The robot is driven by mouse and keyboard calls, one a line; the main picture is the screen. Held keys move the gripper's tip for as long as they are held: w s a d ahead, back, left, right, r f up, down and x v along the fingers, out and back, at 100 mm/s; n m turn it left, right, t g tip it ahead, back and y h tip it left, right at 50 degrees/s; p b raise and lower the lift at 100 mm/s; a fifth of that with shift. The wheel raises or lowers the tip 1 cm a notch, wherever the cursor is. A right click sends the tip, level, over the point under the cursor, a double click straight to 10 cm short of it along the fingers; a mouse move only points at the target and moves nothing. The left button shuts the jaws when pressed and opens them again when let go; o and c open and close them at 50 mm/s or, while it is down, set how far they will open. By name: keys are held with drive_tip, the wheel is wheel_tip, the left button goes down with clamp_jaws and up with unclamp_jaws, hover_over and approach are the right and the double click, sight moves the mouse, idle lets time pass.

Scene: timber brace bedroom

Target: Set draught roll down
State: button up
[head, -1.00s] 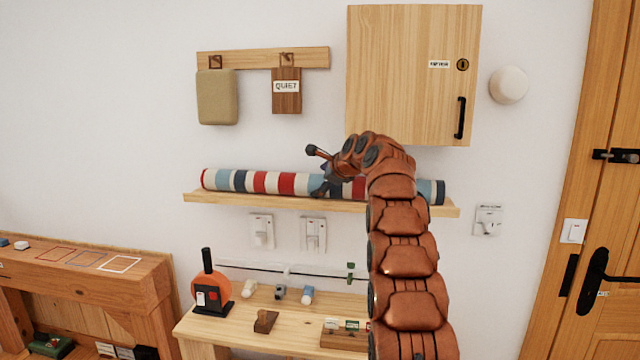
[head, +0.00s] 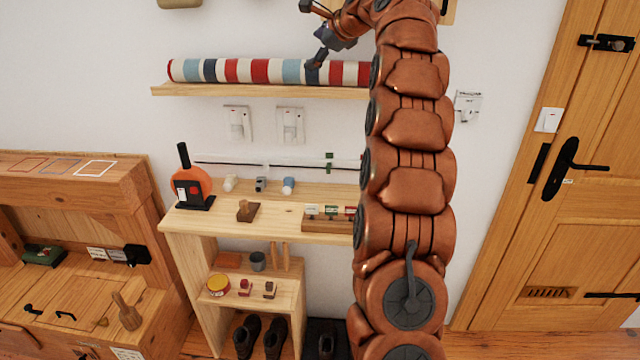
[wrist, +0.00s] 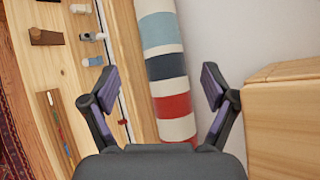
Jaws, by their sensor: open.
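The draught roll (head: 262,71), striped red, white, light blue and navy, lies lengthwise on the wall shelf (head: 200,91). Its right part is hidden behind my arm in the head view. My gripper (head: 318,60) is at the roll's upper edge, a little right of the middle of its visible length. In the wrist view my gripper (wrist: 160,88) is open, its two dark fingers spread wide. The roll (wrist: 165,65) runs through the space between them and appears ahead of the fingertips, with no visible contact.
Below the shelf stands a wooden table (head: 225,219) with an orange-and-black device (head: 191,184) and small items. Boots (head: 273,335) are underneath. A wooden door (head: 545,220) is at the right. A wooden cabinet (wrist: 285,115) is close to the right finger in the wrist view.

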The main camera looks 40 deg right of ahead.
drive_tip(key=shift+a, duration=0.1)
drive_tip(key=s+a+f+n+g+y, duration=0.15)
drive_tip(key=s+a+f+n, duration=0.3)
drive_tip(key=a, duration=0.45)
drive_tip(key=s+a+f+n+g, duration=0.3)
drive_tip(key=s+a+f, duration=0.2)
drive_tip(key=a, duration=0.3)
drive_tip(key=s+a+f+n+g+y, duration=0.15)
drive_tip(key=s+a+f+n, duration=0.3)
drive_tip(key=a, duration=0.45)
drive_tip(key=s+a+f+n+g+h, duration=0.1)
drive_tip(key=s+f+n, duration=0.3)
drive_tip(key=s, duration=0.8)
drive_tip(key=s+a+f+n+g+h, duration=0.1)
drive_tip(key=s+a+f+n+g, duration=0.3)
drive_tip(key=s+f, duration=0.4)
drive_tip(key=s+a+f+n+g+h, duration=0.1)
drive_tip(key=s+f+n, duration=0.4)
drive_tip(key=s, duration=1.1)
wheel_tip(320, 180, down, 2)
drive_tip(key=shift+a+g, duration=0.65)
drive_tip(key=shift+g, duration=0.15)
